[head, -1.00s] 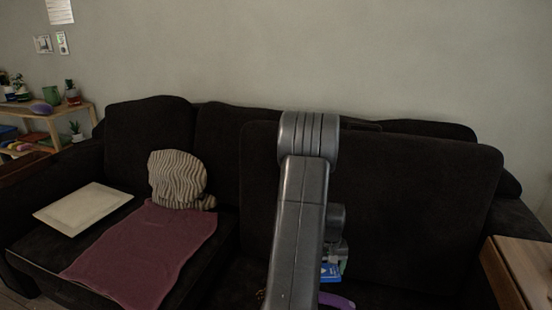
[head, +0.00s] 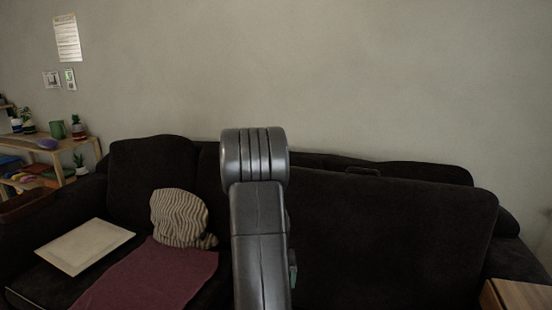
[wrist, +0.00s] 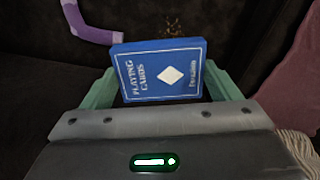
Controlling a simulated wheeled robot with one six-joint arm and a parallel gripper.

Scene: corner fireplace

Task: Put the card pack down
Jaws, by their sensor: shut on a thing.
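The card pack (wrist: 160,68) is a blue box with white lettering reading "PLAYING CARDS" and a white diamond. In the wrist view it sits between the green fingers of my gripper (wrist: 160,82), which is shut on it. A dark sofa surface shows beyond the pack; I cannot tell how far below it lies. In the head view my arm hides the pack and most of the gripper. The dark sofa (head: 400,240) stands ahead, against the wall.
A cream flat panel (head: 85,246), a striped cushion (head: 180,218) and a maroon cloth (head: 155,275) lie on the sofa's left part. A purple object (wrist: 92,28) lies beyond the pack in the wrist view. A wooden table (head: 520,296) stands at right, a shelf (head: 75,160) at left.

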